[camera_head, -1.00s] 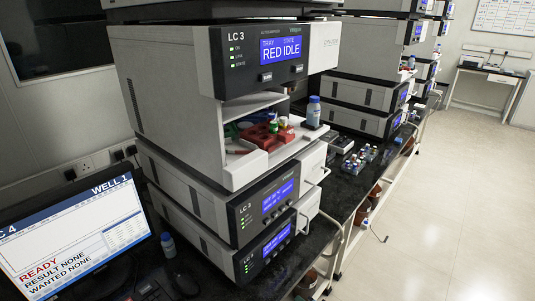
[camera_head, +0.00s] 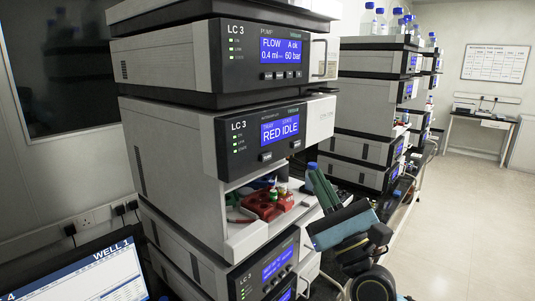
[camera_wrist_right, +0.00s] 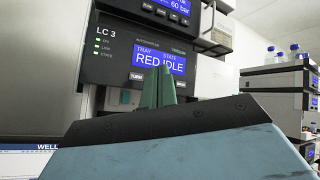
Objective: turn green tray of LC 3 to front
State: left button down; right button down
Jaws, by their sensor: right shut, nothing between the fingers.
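The LC 3 autosampler (camera_head: 235,135) stands in the middle of the stack. Its display (camera_head: 280,130) reads tray RED, state IDLE; it also shows in the wrist view (camera_wrist_right: 160,60). Two buttons sit under the display, the left one (camera_head: 266,156) marked TURN in the wrist view (camera_wrist_right: 136,76). In the open bay a red tray (camera_head: 262,206) with vials is at the front. A small greenish piece (camera_head: 233,199) shows behind it, mostly hidden. My right gripper (camera_head: 314,172) has its green fingers shut and empty, right of the bay and below the buttons. My left gripper is out of view.
A pump unit (camera_head: 220,55) marked LC 3 sits above, and more units (camera_head: 240,265) below. A monitor (camera_head: 85,275) stands at lower left. Other stacks (camera_head: 370,110) stand behind; the floor at right is clear.

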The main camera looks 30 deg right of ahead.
aim_at(266, 157)
jog(key=shift+s+r+y, duration=0.3)
jog(key=shift+r, duration=0.25)
jog(key=shift+w+a, duration=0.1)
jog(key=w+a, duration=0.3)
jog(key=w, duration=0.5)
jog(key=shift+a, duration=0.15)
dwell(1.8)
jog(key=shift+w+a, duration=0.15)
jog(key=shift+w, duration=0.25)
